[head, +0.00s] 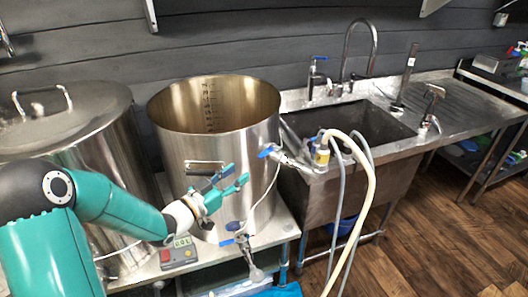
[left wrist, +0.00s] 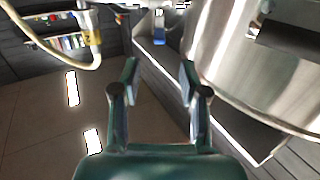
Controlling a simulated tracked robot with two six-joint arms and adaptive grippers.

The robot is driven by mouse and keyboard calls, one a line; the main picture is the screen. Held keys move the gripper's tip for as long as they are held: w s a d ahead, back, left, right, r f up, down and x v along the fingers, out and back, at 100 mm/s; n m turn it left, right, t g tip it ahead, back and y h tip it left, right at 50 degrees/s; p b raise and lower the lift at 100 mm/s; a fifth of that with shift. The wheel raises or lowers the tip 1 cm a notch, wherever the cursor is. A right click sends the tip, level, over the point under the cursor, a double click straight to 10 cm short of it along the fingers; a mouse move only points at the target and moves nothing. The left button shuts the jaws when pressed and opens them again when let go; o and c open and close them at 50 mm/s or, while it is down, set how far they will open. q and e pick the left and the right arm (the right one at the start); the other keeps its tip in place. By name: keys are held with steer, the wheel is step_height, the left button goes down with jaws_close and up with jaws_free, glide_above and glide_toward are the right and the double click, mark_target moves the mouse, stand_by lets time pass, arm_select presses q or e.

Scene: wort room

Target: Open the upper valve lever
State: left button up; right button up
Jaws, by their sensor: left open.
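The upper valve lever (head: 265,152) is a small blue handle on the valve at the upper right side of the open steel pot (head: 175,140). A lower valve with a blue lever (head: 228,242) sits near the pot's base. My left gripper (head: 240,182) is in front of the pot, below and left of the upper lever, apart from it. Its two fingers are spread and empty in the left wrist view (left wrist: 160,85). The pot (left wrist: 250,70) fills the right of that view. My right gripper is not in view.
A lidded steel pot (head: 118,160) stands on the left. A steel sink (head: 330,195) with taps is on the right. Pale hoses (head: 367,190) hang from the sink's front edge near the upper valve. A small digital display box (head: 180,254) sits on the bench.

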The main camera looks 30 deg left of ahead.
mark_target(265, 152)
arm_select(q)
steer(key=p+x, duration=0.3)
steer(key=x, duration=0.9)
steer(key=shift+w, duration=0.2)
jaws_close()
